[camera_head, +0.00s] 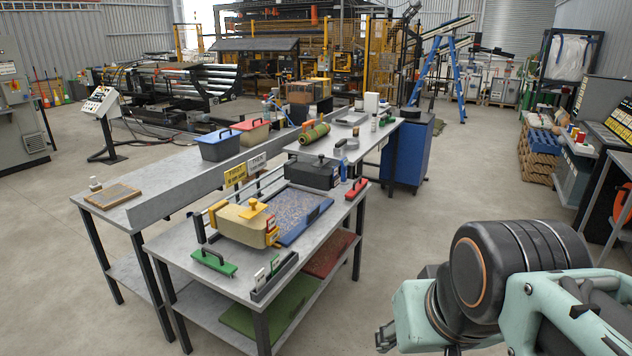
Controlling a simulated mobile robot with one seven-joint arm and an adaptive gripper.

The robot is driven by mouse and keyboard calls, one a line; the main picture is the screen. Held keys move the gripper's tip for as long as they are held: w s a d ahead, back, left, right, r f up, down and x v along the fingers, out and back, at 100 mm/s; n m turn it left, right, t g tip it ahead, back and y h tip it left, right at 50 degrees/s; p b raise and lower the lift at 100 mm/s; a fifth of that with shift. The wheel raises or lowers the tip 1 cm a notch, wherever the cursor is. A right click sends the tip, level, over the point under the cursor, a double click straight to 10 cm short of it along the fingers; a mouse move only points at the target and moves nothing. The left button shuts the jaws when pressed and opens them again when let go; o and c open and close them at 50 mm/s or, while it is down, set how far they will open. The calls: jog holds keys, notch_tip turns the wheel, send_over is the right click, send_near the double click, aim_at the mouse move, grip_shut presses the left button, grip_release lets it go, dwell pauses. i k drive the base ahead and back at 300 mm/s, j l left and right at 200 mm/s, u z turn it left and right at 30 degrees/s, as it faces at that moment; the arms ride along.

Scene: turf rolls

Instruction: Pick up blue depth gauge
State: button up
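A small upright blue object (344,168) stands at the far right of the near workbench (180,243), beside a dark box with a handle (313,174). It may be the blue depth gauge, but it is too small to be sure. My gripper (385,336) shows only in part at the lower right, in front of the arm and apart from the bench. Whether its fingers are open is not clear.
A tan box with a yellow knob (245,224) and a blue-edged tray (290,236) fill the bench's middle. A lidded blue bin (218,147) stands on the long table behind. A blue cabinet (408,152) is further back. The floor (440,205) right of the bench is clear.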

aim_at(345, 161)
jog(key=i+l, duration=0.25)
jog(key=i, duration=0.3)
jog(key=i+l+u, duration=0.1)
jog(key=i+l, duration=0.15)
jog(key=i, duration=0.35)
jog(key=i+l, duration=0.3)
jog(key=i, duration=0.25)
jog(key=i+l, duration=0.3)
jog(key=i, duration=0.25)
jog(key=i+l+u, duration=0.1)
jog(key=i+l, duration=0.2)
jog(key=i, duration=0.25)
jog(key=i+l, duration=0.35)
jog(key=i, duration=0.2)
